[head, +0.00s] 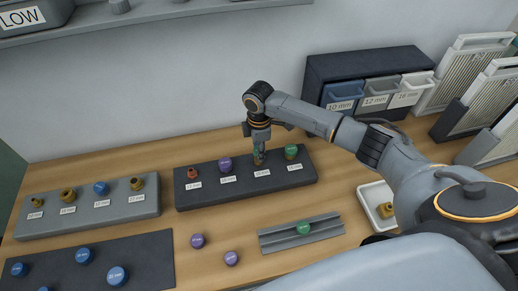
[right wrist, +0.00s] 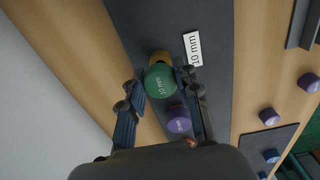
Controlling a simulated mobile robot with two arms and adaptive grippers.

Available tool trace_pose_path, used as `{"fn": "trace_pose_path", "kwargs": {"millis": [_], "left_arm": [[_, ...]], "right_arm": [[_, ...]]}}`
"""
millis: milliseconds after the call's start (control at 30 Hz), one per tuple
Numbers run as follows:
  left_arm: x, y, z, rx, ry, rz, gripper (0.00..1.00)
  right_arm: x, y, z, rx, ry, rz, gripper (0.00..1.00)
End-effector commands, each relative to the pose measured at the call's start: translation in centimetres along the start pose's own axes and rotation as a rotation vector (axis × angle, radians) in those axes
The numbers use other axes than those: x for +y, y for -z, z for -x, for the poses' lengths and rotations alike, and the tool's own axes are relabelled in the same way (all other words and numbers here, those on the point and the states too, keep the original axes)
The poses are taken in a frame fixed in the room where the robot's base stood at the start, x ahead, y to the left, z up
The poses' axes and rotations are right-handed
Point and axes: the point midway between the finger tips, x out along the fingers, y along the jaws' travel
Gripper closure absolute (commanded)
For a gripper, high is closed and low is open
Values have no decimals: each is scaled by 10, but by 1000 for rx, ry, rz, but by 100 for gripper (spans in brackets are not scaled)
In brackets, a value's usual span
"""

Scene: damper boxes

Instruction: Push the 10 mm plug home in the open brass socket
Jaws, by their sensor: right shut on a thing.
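My right gripper (head: 259,156) is over the third place from the left on the dark socket block (head: 210,201). In the right wrist view its fingers are shut on a green plug (right wrist: 160,84) marked 10 mm. Part of a brass socket (right wrist: 159,56) shows just behind the plug, beside a 10 mm label (right wrist: 193,48). The plug is over or at the mouth of this socket; its depth is hidden. On the block a red plug (head: 193,173) and a purple plug (head: 225,164) stand left, and another green plug (head: 291,152) stands right. My left gripper is not in view.
A grey block (head: 90,219) with brass pieces and a blue plug stands left. Two loose purple plugs (head: 197,241) lie in front. A grooved rail (head: 275,239) bears a green plug, and a white tray (head: 370,196) holds brass pieces. Labelled bins (head: 339,94) stand behind.

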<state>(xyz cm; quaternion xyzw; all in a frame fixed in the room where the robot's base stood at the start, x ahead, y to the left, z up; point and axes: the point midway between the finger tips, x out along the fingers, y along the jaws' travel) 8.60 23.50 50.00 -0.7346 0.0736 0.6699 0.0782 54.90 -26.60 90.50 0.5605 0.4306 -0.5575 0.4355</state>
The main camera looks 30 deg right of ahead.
Motion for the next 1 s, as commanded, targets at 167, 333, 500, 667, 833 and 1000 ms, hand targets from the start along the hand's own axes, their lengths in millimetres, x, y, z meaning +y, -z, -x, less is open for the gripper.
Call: {"fn": "trace_pose_path", "kwargs": {"millis": [167, 333, 500, 667, 833, 1000], "left_arm": [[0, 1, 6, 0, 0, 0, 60], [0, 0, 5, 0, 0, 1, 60], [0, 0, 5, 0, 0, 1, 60], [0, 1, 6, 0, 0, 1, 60], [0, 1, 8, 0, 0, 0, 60], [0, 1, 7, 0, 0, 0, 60]], "right_arm": [[0, 0, 1, 0, 0, 0, 82], [0, 0, 0, 0, 0, 0, 82], [0, 0, 0, 0, 0, 0, 82], [0, 0, -2, 0, 1, 0, 82], [0, 0, -6, 0, 2, 0, 82], [0, 0, -7, 0, 0, 0, 82]]}}
